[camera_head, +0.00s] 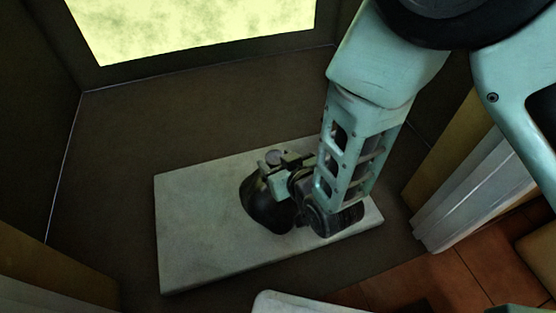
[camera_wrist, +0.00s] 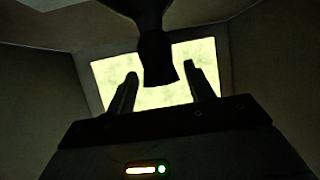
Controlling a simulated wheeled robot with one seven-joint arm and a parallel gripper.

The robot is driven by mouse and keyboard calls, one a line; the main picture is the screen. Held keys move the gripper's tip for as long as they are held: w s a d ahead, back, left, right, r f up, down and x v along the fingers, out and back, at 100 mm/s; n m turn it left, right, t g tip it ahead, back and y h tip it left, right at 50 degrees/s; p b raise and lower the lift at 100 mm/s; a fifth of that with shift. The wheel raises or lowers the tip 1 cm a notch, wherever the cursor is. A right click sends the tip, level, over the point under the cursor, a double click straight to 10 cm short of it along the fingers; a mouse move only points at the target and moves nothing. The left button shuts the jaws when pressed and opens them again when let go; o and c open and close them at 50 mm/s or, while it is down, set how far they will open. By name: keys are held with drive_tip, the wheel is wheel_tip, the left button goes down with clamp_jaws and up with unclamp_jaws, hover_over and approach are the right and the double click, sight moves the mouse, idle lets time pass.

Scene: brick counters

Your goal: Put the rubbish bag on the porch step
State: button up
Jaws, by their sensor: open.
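The black rubbish bag (camera_head: 262,210) rests on the pale, flat porch step (camera_head: 195,220), near the middle of the slab in the head view. My gripper (camera_head: 276,166) is at the top of the bag and partly hides it. In the wrist view the bag's dark narrow neck (camera_wrist: 156,58) comes down from the top of the picture. My gripper's two fingers (camera_wrist: 160,72) stand open on either side of the neck, with bright gaps between. The underside of the bag is hidden.
A bright yellow-green opening (camera_head: 190,30) lies beyond the step. Dark floor (camera_head: 120,180) surrounds the slab, with dark walls at the sides. A white ribbed frame (camera_head: 470,200) and red tiles (camera_head: 420,283) are at the lower right. The slab's left part is clear.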

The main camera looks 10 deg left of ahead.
drive_tip(key=p+v, duration=0.5)
drive_tip(key=v, duration=0.7)
drive_tip(key=s+d+r+g+h, duration=0.4)
drive_tip(key=d+r, duration=0.4)
drive_tip(key=r, duration=0.1)
drive_tip(key=s+d+r+g+h, duration=0.3)
drive_tip(key=s+d+r+g, duration=0.1)
drive_tip(key=d+r, duration=0.4)
drive_tip(key=shift+s+d+r+m+g+h, duration=0.35)
drive_tip(key=shift+r+g+h, duration=0.1)
drive_tip(key=shift+g, duration=0.35)
wheel_tip(320, 180, up, 50)
drive_tip(key=p, duration=5)
drive_tip(key=shift+r+p, duration=0.25)
drive_tip(key=shift+p, duration=0.1)
